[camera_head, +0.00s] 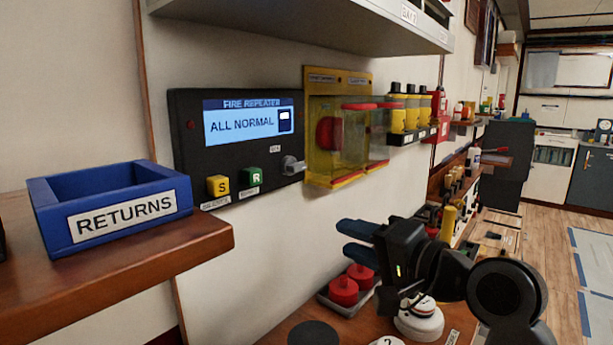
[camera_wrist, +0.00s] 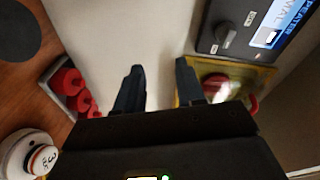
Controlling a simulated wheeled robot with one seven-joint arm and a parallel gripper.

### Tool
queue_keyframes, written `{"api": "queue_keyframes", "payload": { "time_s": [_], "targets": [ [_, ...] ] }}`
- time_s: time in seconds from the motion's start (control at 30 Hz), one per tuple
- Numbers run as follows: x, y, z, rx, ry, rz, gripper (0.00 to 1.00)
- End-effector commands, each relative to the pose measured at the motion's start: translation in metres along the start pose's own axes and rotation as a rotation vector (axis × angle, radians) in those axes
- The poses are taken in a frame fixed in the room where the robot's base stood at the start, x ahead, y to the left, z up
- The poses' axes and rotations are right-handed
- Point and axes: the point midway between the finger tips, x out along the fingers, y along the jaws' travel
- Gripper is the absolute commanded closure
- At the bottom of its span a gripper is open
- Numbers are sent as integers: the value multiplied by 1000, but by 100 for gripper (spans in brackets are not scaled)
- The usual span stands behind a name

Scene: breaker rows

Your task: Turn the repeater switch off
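The fire repeater panel (camera_head: 235,128) is a black box on the wall with a lit screen reading "ALL NORMAL". Its switch is a grey rotary knob (camera_head: 292,165) at the panel's lower right, below a small label. In the wrist view the knob (camera_wrist: 223,33) shows at the upper right, with part of the panel (camera_wrist: 240,15). My gripper (camera_head: 350,239) is below and to the right of the knob, well apart from it. In the wrist view my gripper (camera_wrist: 160,75) has its two dark fingers apart with nothing between them.
A yellow-framed clear cover (camera_head: 355,140) over red buttons juts out right of the knob. Yellow S (camera_head: 218,186) and green R (camera_head: 251,177) buttons sit to its left. A blue returns tray (camera_head: 110,205) stands on a shelf. A grey shelf (camera_head: 310,20) overhangs; red-topped items (camera_head: 344,290) lie below.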

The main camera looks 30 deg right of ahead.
Motion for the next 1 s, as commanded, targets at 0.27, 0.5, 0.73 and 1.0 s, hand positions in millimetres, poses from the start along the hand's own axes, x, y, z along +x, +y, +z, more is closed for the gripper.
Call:
{"api": "queue_keyframes", "payload": {
  "time_s": [0.27, 0.5, 0.73, 1.0],
  "targets": [
    [11, -78, -18, 204, -108, -108, 62],
    [14, -98, -20, 256, -148, -130, 62],
    [43, -103, -15, 257, -151, -130, 62],
    [78, -107, -12, 255, -147, -129, 62]
  ]
}}
